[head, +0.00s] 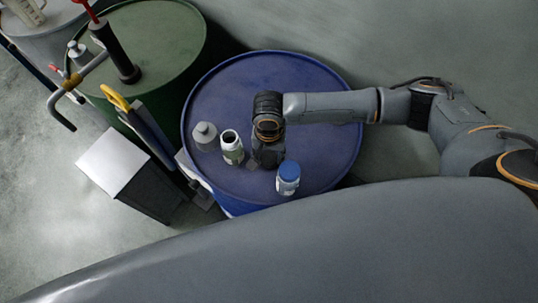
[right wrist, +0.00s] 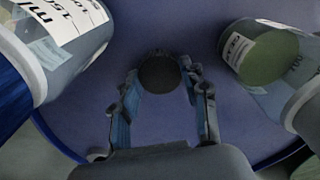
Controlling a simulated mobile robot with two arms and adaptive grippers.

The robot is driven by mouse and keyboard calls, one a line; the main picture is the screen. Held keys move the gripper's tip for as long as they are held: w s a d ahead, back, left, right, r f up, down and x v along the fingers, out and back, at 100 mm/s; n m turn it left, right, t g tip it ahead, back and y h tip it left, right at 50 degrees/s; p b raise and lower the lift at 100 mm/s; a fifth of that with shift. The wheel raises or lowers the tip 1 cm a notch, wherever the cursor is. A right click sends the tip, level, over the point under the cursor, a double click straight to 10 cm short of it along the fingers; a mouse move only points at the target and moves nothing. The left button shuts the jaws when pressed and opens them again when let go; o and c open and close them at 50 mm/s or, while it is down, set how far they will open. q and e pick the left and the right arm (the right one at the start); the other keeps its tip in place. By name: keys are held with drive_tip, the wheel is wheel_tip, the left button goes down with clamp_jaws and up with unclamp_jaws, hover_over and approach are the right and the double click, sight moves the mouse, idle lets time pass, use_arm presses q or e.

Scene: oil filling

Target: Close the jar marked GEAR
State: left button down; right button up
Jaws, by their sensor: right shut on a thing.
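My right gripper (head: 267,162) is low over the blue drum's top, between an open jar and a blue-lidded jar. In the right wrist view my right gripper (right wrist: 160,82) is shut on a small dark round lid (right wrist: 159,75) at its fingertips. The blue-lidded jar (head: 288,179) is at the right. A grey capped jar (head: 205,137) stands far left. I cannot read GEAR on any label. My left gripper is out of view.
The blue drum (head: 325,95) has free room at its back and right. A green drum (head: 165,35) with a hand pump (head: 115,52) stands behind left. A grey box (head: 112,162) and a yellow-handled tool (head: 116,98) are left of the blue drum.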

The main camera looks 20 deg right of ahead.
drive_tip(key=shift+r, duration=0.1)
drive_tip(key=shift+r, duration=0.2)
wheel_tip(320, 180, up, 2)
drive_tip(key=shift+r, duration=0.1)
drive_tip(key=s+a+r+b, duration=0.3)
drive_tip(key=s+a+r, duration=0.5)
drive_tip(key=s+r, duration=0.2)
drive_tip(key=shift+s, duration=0.7)
drive_tip(key=shift+a+r, duration=0.1)
